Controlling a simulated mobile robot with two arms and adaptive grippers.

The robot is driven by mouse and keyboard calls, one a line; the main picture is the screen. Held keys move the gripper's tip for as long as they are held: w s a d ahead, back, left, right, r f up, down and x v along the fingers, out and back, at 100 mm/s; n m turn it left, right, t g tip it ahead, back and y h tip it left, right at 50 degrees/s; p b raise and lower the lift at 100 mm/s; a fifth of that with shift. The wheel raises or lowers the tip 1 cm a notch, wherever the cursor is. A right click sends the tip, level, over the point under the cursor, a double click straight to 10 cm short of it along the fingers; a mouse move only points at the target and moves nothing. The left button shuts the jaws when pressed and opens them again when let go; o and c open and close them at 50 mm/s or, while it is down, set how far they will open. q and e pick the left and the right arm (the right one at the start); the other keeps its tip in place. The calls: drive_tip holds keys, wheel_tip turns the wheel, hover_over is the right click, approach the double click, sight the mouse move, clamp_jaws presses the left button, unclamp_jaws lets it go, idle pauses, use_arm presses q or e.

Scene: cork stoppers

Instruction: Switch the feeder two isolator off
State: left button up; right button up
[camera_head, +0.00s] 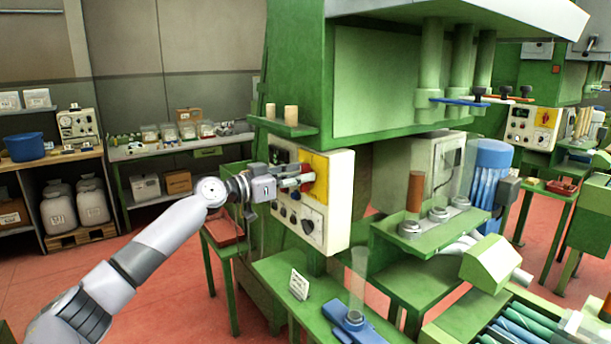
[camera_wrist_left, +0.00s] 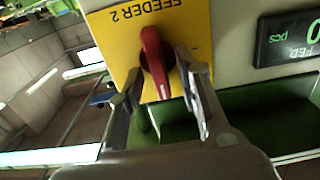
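The feeder two isolator is a red rotary handle (camera_wrist_left: 154,60) on a yellow plate (camera_wrist_left: 115,30) marked "FEEDER 2", which appears upside down in the left wrist view. In the head view the yellow plate (camera_head: 318,168) is on the front of a pale control box, and my gripper partly hides the handle. My left gripper (camera_head: 292,182) is at the plate. In the left wrist view its fingers (camera_wrist_left: 158,72) are spread, one on each side of the handle. The right finger is very near the handle; I cannot tell whether they touch. My right gripper is not in view.
The control box (camera_head: 338,200) has knobs and buttons below the plate. A dark display (camera_wrist_left: 288,40) reading "FED pcs" is beside the plate. A green shelf (camera_head: 283,127) with two corks juts out above. A green bench (camera_head: 320,290) with a blue-based clear tube (camera_head: 357,290) stands below.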

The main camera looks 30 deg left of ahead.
use_arm(q)
drive_tip(key=shift+c, duration=0.9)
drive_tip(key=c, duration=0.5)
clamp_jaws()
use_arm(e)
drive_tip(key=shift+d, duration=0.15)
